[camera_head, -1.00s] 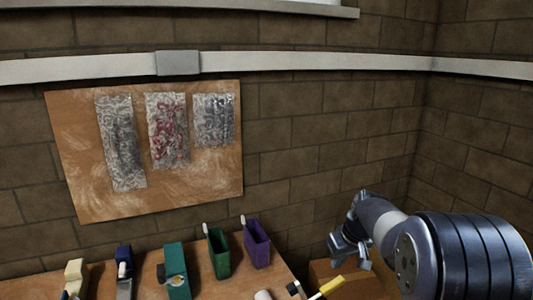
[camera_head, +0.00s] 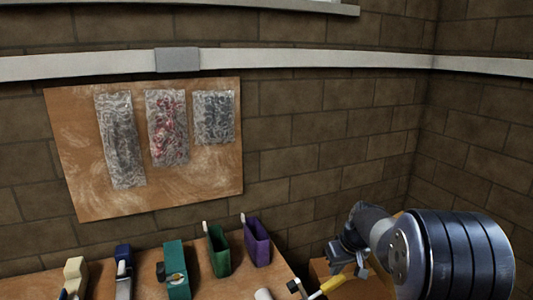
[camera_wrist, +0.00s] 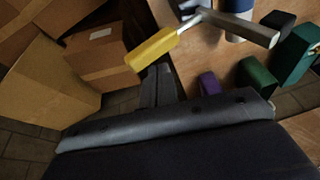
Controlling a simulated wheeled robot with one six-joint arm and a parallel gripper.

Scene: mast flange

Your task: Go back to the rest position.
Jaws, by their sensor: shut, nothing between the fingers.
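My gripper (camera_head: 346,257) is at the lower right of the head view, at the end of my arm. It is shut and empty. In the wrist view its dark fingers (camera_wrist: 157,88) point up the picture, close to a hammer's yellow handle (camera_wrist: 152,48). The hammer also shows in the head view by its yellow handle (camera_head: 333,284), just below the gripper there. I cannot tell how much gap lies between them.
A wooden bench (camera_head: 205,285) holds a green bin (camera_head: 218,252), a purple bin (camera_head: 257,242) and a teal block-like object (camera_head: 177,270). Cardboard boxes (camera_wrist: 45,80) stand beside it. A pegboard-like panel (camera_head: 205,180) hangs on the brick wall; the wall area right of it is clear.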

